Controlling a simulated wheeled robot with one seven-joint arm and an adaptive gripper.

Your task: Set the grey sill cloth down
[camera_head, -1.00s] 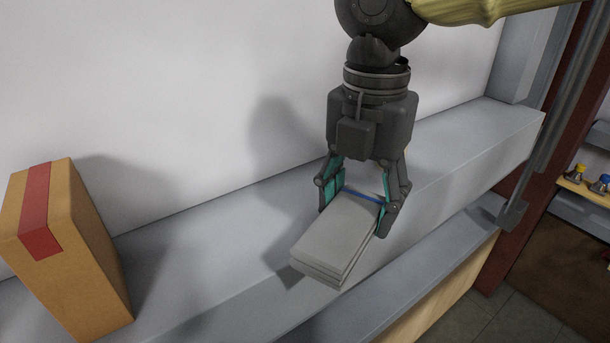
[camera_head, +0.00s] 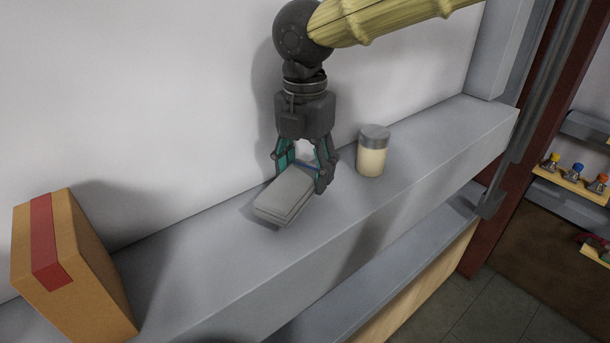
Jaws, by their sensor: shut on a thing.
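A cream jar with a grey lid (camera_head: 372,152) stands on the sill just right of my gripper. A cardboard box with red tape (camera_head: 70,265) stands at the left. The sill between box and cloth is clear. Shelves with small coloured-top bottles (camera_head: 575,170) are at the far right.

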